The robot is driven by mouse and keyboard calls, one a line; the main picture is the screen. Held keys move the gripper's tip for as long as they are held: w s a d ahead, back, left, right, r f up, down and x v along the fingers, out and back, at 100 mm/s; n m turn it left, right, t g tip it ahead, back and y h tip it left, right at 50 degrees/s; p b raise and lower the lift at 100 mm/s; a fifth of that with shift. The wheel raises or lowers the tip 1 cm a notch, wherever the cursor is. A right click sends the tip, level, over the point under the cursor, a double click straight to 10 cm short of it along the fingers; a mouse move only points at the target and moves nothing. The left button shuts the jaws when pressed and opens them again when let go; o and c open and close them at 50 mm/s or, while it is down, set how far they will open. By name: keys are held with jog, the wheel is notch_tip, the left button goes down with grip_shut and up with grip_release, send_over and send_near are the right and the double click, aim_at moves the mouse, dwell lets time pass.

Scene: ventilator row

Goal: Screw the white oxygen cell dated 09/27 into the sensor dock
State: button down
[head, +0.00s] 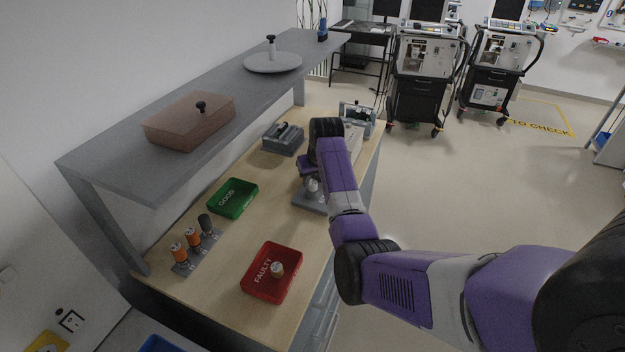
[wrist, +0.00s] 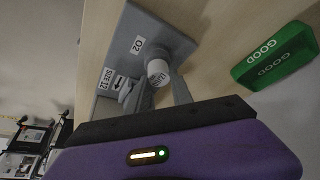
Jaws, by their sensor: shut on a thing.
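My gripper (wrist: 163,90) is shut on a white cell (wrist: 157,72), whose printed label is too small to read surely. The cell is at the grey sensor dock (wrist: 174,38), which bears the labels "O2" and "SIZE 12". I cannot tell whether the cell's lower end is seated in the dock or just above it. In the head view, my gripper (head: 309,176) is over the dock (head: 306,203) on the bench, and the pale cell (head: 313,186) shows below it.
A green GOOD tray (head: 233,198) is empty. A red FAULTY tray (head: 262,290) holds one cell (head: 277,269). A grey rack (head: 204,249) holds two orange cells and a dark one. Grey devices (head: 283,139) stand behind the dock. A shelf (head: 110,160) overhangs the bench's left side.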

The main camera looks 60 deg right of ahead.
jog(key=m+g+h, duration=0.1)
jog(key=m, duration=0.3)
jog(key=shift+w, duration=0.1)
jog(key=shift+m+g, duration=0.4)
jog(key=shift+m, duration=0.4)
jog(key=shift+f+m+g+h+b, duration=0.1)
jog(key=shift+m+g+h+b, duration=0.25)
jog(key=shift+m, duration=0.55)
jog(key=shift+m, duration=0.3)
